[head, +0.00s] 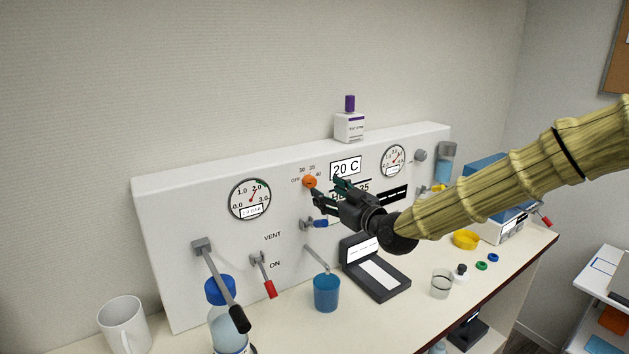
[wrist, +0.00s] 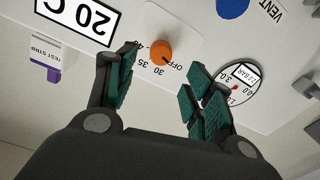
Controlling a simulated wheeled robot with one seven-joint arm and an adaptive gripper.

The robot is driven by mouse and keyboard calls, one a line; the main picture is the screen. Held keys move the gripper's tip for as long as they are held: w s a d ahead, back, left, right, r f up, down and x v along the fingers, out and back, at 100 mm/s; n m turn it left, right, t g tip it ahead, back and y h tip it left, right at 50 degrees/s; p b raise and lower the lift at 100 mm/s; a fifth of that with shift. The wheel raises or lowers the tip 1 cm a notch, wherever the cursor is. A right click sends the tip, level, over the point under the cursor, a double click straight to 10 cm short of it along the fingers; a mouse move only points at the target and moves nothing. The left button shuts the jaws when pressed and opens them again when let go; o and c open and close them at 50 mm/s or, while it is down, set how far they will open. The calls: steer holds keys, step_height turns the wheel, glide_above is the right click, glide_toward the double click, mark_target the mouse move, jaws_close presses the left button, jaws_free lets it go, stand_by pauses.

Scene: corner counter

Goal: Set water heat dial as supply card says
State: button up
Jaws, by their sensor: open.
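The orange water heat dial (head: 310,182) sits on the white panel, ringed by OFF, 30, 35 and 40. In the wrist view the dial (wrist: 160,51) shows upside down, and its dark pointer mark appears to face OFF. My gripper (head: 328,193) is open and empty in front of the panel, just right of and below the dial in the head view. In the wrist view its fingers (wrist: 163,70) flank the dial's position, apart from it. A display (head: 345,168) reads 20 C. I cannot tell which is the supply card.
Levers (head: 222,285) and a blue-handled valve (head: 320,223) stick out of the panel. An open black case (head: 384,280), a blue cup (head: 327,292) and a glass (head: 441,284) stand on the counter below. A test strip box (head: 350,127) stands on the panel's top.

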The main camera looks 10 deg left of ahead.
mark_target(312, 183)
steer(key=shift+p+x, duration=1.3)
steer(key=shift+x, duration=2.2)
steer(key=c, duration=1)
